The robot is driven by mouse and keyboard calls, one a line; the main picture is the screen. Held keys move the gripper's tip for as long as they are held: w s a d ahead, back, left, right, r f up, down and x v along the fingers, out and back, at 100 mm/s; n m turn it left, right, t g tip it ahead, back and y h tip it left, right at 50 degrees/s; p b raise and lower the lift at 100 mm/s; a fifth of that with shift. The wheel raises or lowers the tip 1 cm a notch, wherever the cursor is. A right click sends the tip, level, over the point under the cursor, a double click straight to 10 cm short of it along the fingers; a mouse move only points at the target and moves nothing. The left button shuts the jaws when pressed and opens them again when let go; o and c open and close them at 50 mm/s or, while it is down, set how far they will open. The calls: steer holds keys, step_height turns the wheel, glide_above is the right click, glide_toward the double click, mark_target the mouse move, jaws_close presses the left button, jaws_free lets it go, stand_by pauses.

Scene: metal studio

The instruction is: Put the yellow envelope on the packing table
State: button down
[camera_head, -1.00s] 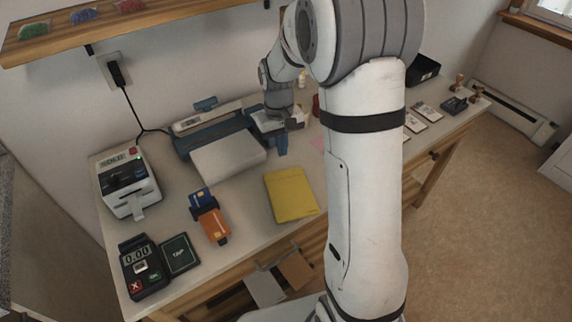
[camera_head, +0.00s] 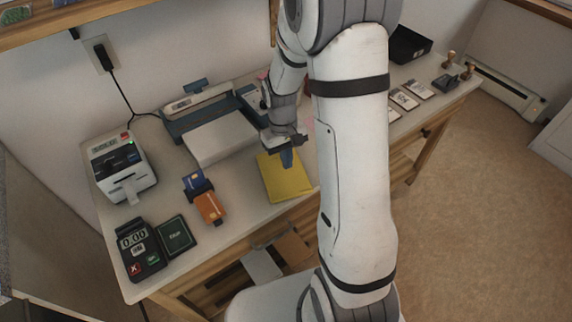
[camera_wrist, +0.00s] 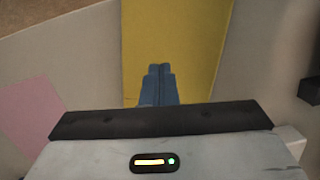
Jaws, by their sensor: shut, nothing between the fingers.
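The yellow envelope (camera_head: 284,184) lies flat on the pale table (camera_head: 240,222), near its front edge. It also shows in the wrist view (camera_wrist: 200,50), where it passes beneath my fingers. My gripper (camera_head: 287,158) is over the far end of the envelope. In the wrist view its blue fingertips (camera_wrist: 160,70) are together with nothing between them. I cannot tell how far the tips are above the envelope.
A blue and grey machine (camera_head: 205,115) with a white sheet stands behind the envelope. An orange card holder (camera_head: 208,207), a card terminal (camera_head: 139,250) and a label printer (camera_head: 119,165) are to the left. A pink paper (camera_wrist: 32,112) lies nearby.

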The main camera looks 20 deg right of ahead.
steer(key=shift+s+d+f, duration=0.1)
steer(key=shift+s+f, duration=0.4)
steer(key=shift+f, duration=0.3)
steer(key=shift+s, duration=0.15)
steer(key=shift+f, duration=0.1)
steer(key=shift+w+a, duration=0.2)
steer(key=shift+w, duration=0.6)
steer(key=shift+w+a, duration=0.15)
steer(key=shift+w, duration=0.65)
steer(key=shift+w+r+p, duration=0.25)
steer(key=shift+r+p, duration=0.2)
steer(key=shift+r, duration=0.25)
steer(key=shift+s+f, duration=0.1)
steer(key=shift+s, duration=0.1)
